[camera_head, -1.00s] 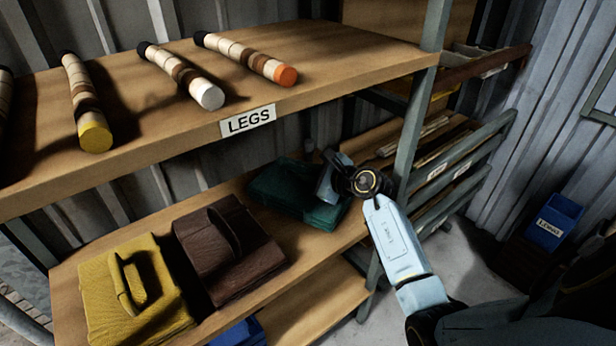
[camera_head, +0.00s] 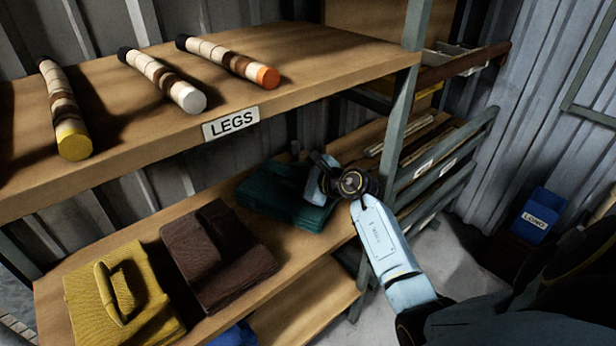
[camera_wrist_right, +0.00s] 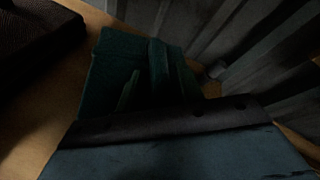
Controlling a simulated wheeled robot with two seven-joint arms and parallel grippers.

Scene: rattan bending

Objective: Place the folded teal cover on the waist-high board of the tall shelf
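The folded teal cover (camera_head: 272,198) lies on the shelf's middle board (camera_head: 130,243), at the right end of a row of covers. My right gripper (camera_head: 318,182) is at the cover's right part, low over it. In the right wrist view the teal cover (camera_wrist_right: 112,62) fills the middle, with its upright strap (camera_wrist_right: 158,66) between what look like my finger tips (camera_wrist_right: 158,92). The dark picture does not show whether they grip the strap or only stand around it. My left gripper is out of view.
A brown cover (camera_head: 215,255) and a yellow cover (camera_head: 122,295) lie left of the teal one. The upper board (camera_head: 300,50), labelled LEGS, carries striped rolls and overhangs the middle board. A grey shelf post (camera_head: 398,140) stands close right of my gripper. A blue bin (camera_head: 541,212) stands at the right.

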